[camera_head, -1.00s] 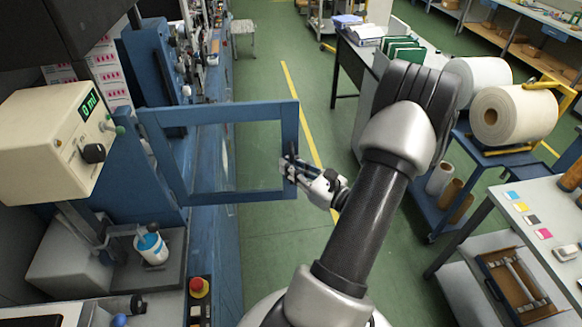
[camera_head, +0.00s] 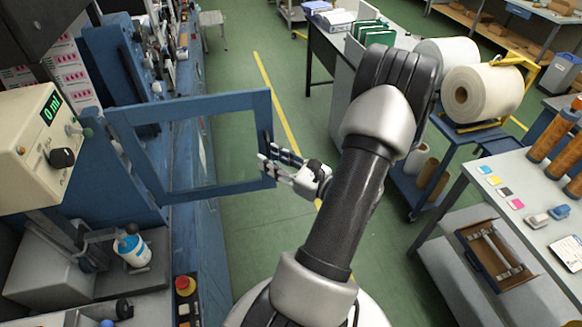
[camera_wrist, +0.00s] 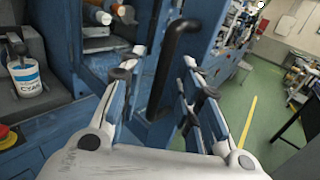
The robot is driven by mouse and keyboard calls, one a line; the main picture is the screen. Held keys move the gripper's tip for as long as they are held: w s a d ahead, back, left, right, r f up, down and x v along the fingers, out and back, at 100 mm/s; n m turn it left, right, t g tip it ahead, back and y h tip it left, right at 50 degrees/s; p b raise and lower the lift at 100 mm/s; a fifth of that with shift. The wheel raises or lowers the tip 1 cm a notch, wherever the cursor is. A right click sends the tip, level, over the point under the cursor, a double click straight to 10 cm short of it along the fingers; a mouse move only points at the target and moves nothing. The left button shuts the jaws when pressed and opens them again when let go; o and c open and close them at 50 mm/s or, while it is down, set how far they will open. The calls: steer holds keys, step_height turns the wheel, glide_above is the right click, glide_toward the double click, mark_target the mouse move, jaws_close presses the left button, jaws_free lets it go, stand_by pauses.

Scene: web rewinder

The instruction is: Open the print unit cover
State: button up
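The print unit cover (camera_head: 190,107) is a blue frame with a clear window. It stands swung out from the blue machine, over the green aisle floor. Its dark bar handle (camera_head: 264,142) is on the free edge at the right, and it also shows in the wrist view (camera_wrist: 176,50). My gripper (camera_head: 266,160) is at this edge, just below and beside the handle. Its fingers are spread apart with nothing clamped between them. In the wrist view my gripper (camera_wrist: 163,60) has one finger on each side of the handle. I cannot tell if either finger touches it.
A cream box with a green display (camera_head: 28,140) and a cyan ink pot (camera_head: 132,250) are at the left. A red stop button (camera_head: 185,284) is below. A cart with white rolls (camera_head: 482,95) and a grey table (camera_head: 520,185) stand right. The aisle floor is clear.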

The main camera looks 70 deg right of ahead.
steer(key=v, duration=1)
steer(key=shift+s, duration=0.25)
steer(key=shift+r, duration=0.1)
steer(key=shift+w, duration=0.1)
